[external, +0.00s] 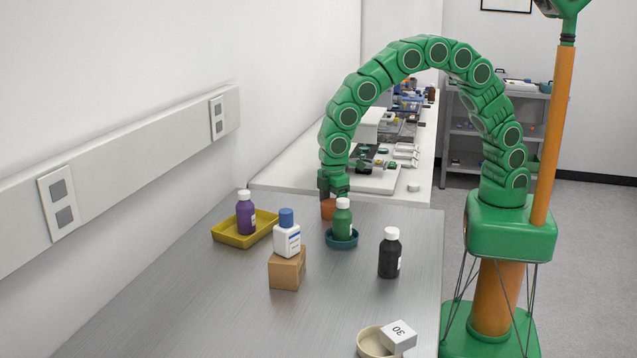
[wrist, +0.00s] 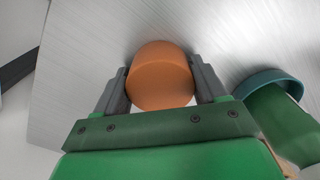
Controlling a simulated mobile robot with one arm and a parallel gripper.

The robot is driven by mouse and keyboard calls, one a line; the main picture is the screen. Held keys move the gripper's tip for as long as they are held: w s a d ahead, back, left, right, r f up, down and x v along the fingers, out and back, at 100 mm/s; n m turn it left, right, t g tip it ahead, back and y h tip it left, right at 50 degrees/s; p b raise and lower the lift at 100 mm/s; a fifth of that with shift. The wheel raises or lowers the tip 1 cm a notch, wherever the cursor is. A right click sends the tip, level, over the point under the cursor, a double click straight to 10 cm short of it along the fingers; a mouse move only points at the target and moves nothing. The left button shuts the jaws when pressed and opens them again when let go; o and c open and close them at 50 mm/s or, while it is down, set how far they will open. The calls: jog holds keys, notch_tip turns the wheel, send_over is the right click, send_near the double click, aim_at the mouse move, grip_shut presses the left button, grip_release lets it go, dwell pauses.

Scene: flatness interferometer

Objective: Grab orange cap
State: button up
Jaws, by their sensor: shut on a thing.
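The orange cap (wrist: 160,77) sits between the two grey fingers of my gripper (wrist: 161,88) in the wrist view, with a finger against each side. My gripper is shut on it. In the external view the orange cap (external: 327,208) shows at the far part of the metal table, under my green gripper (external: 332,192), partly hidden by the green bottle. I cannot tell whether the cap touches the table.
A green bottle (external: 342,222) in a teal dish (external: 330,241) stands close to the cap. Nearby are a purple bottle (external: 245,213) in a yellow tray (external: 228,238), a white bottle (external: 287,238) on a cardboard box (external: 285,273), and a black bottle (external: 388,257). The front left table is clear.

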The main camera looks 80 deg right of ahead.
aim_at(332, 202)
jog(key=shift+c, duration=0.2)
jog(key=shift+r, duration=0.5)
notch_tip(332, 202, up, 2)
jog(key=shift+r, duration=0.1)
jog(key=s+d+r, duration=0.7)
jog(key=s+r, duration=0.2)
jog(key=s, duration=0.3)
jog(key=shift+r, duration=0.4)
